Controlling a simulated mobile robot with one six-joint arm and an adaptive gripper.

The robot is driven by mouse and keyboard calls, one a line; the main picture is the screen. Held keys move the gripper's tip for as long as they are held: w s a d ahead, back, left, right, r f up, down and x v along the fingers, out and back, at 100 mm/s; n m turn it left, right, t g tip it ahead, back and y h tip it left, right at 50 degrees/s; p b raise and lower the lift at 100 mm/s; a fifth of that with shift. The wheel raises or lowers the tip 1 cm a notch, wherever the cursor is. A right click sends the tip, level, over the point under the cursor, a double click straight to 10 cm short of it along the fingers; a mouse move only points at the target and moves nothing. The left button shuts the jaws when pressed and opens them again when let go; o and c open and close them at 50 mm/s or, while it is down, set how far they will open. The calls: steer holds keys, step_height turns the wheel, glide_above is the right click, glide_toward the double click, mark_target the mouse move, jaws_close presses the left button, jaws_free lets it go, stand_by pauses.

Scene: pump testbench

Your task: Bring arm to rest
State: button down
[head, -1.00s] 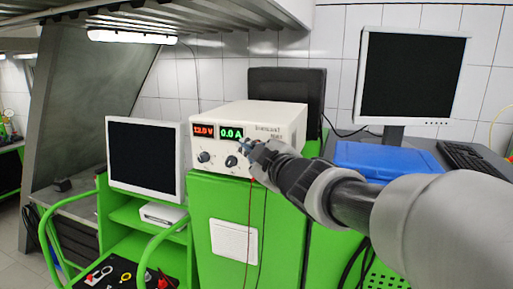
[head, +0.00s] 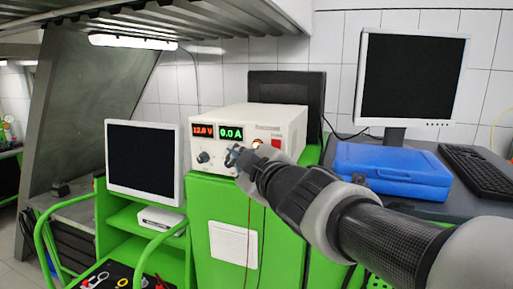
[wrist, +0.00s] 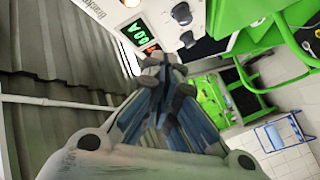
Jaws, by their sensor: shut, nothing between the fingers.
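My gripper (head: 236,156) is in front of the white power supply (head: 262,122) in the head view, and it covers part of the front panel. In the wrist view the fingers (wrist: 165,72) are together with nothing between them. The power supply shows lit red and green displays (head: 231,132) and a knob (head: 203,157). The wrist view shows the panel tilted, with the displays (wrist: 140,35) and knobs (wrist: 182,13) beyond the fingertips. Whether the fingertips touch the panel cannot be told.
A green cabinet (head: 215,205) carries the power supply. A small monitor (head: 142,158) stands left on a green cart (head: 160,248). A blue case (head: 392,170), a large monitor (head: 412,75) and a keyboard (head: 477,172) are on the right. A metal shelf (head: 190,15) hangs above.

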steer(key=s+d+f+m+g+h+b, duration=0.2)
steer(key=s+d+f+m+h+b, duration=0.25)
steer(key=d+f, duration=0.45)
steer(key=s+d+f+m+g+h+b, duration=0.1)
steer(key=s+d+f+m+h+b, duration=0.35)
steer(key=f, duration=0.55)
steer(key=s+d+f+m+g+b, duration=0.2)
steer(key=s+f+m+g+b, duration=0.1)
steer(key=s+f, duration=0.7)
steer(key=s+d+f+m+g+y+b, duration=0.1)
steer(key=s+d+f+m+g+b, duration=0.1)
steer(key=s+f, duration=0.9)
steer(key=s+m+g+b, duration=0.1)
steer(key=g, duration=0.1)
steer(key=shift+g, duration=0.4)
steer(key=shift+d, duration=0.1)
